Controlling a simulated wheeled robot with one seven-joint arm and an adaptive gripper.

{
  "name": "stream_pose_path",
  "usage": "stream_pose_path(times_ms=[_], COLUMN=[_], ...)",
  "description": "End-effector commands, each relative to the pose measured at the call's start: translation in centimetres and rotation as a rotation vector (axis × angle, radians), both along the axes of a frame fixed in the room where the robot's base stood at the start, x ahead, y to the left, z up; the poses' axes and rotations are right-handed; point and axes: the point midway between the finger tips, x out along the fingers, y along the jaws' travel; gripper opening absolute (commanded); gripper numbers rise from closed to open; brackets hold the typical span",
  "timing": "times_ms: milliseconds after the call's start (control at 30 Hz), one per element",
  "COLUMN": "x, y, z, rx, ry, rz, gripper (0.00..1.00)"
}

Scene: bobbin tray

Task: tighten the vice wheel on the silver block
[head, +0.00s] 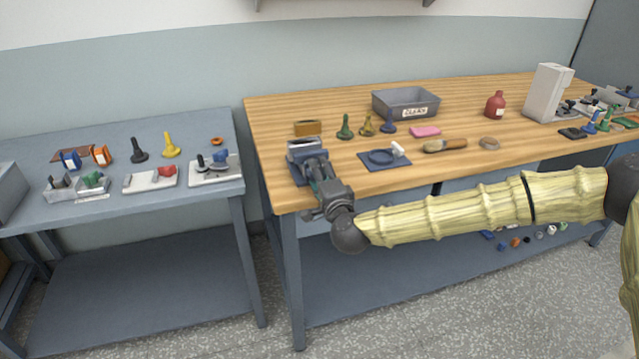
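A small vice with a dark blue body (295,174) stands at the left front corner of the wooden bench. A silver-grey block (301,145) shows at its top, but I cannot tell how firmly it sits in the jaws. My gripper (316,168) is at the near right side of the vice, with its fingers close against it. The vice wheel is hidden behind my gripper or too small to make out. The fingers overlap the vice, so I cannot tell whether they are open or shut, or whether they touch it.
A brown block (307,128) lies behind the vice, with green, brass and blue pawn-shaped pieces to its right. A blue-grey table (120,205) stands left across a gap.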

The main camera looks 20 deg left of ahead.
Motion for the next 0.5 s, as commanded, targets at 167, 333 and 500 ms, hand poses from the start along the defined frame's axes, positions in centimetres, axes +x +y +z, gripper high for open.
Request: stream_pose_path(times_ms=[167,333,500], x=[0.02,0.03,0.06], y=[-0.07,-0.07,-0.09], z=[-0.4,-0.3,-0.17], rx=[0.11,0.189,0.241], ry=[0.075,0.129,0.164], rz=[-0.001,-0.001,-0.002], gripper=[0.27,0.27,0.27])
